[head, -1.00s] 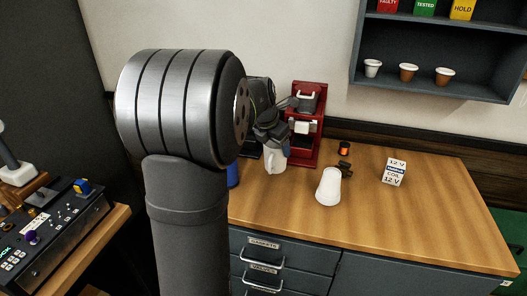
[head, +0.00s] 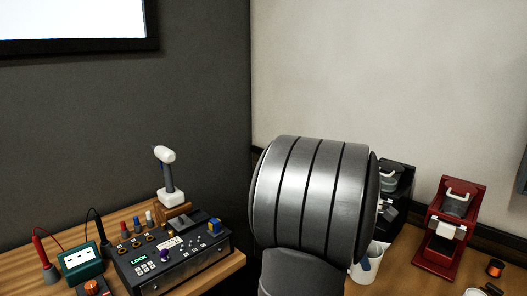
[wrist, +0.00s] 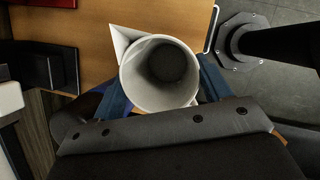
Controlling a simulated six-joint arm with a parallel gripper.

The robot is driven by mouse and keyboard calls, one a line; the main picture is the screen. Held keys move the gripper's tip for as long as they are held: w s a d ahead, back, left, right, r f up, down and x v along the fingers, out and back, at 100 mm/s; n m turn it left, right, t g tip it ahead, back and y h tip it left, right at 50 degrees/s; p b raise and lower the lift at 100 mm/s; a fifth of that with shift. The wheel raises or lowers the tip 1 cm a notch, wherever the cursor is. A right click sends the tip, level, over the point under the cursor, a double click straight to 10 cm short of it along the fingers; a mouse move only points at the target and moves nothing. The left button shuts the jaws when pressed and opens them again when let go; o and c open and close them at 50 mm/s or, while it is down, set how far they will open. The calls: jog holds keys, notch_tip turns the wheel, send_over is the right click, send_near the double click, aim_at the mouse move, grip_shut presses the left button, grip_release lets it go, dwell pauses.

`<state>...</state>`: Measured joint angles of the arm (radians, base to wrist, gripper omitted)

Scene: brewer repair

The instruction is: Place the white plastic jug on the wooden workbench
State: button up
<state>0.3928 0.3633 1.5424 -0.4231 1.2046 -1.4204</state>
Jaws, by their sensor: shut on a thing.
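The white plastic jug (wrist: 160,75) is held between the blue fingers of my gripper (wrist: 163,88) in the wrist view. I look down into its round, open mouth, and its pointed spout faces the upper left. In the head view the jug (head: 376,255) shows just right of my arm, with a blue patch against it; my arm hides most of the gripper there. The wooden workbench (head: 408,272) lies around and behind it, and its top (wrist: 105,18) also shows in the wrist view. I cannot tell whether the jug's base touches the bench.
A red brewer (head: 448,225) and a black brewer (head: 397,178) stand at the back of the bench. A small black and orange part (head: 495,268) lies at the right. A control box (head: 170,255) stands on the left table. Bare wood lies in front of the red brewer.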

jog(key=w+a+f+m+g+y, duration=0.1)
jog(key=w+a+f+m, duration=0.4)
jog(key=w+a, duration=0.3)
jog(key=w+a+f+m+g+y, duration=0.15)
jog(key=w+a+f+m, duration=0.3)
jog(key=a, duration=0.55)
jog(key=s+a+f+m, duration=0.2)
jog(key=s+a+f, duration=0.1)
jog(key=f, duration=0.6)
jog(key=s+a+f+m+y, duration=0.1)
jog(key=s+a+f, duration=0.3)
jog(key=f, duration=0.4)
jog(key=shift+a+f+m+g, duration=0.35)
jog(key=shift+a+f+g, duration=0.1)
jog(key=shift+a, duration=0.25)
jog(key=shift+r, duration=0.1)
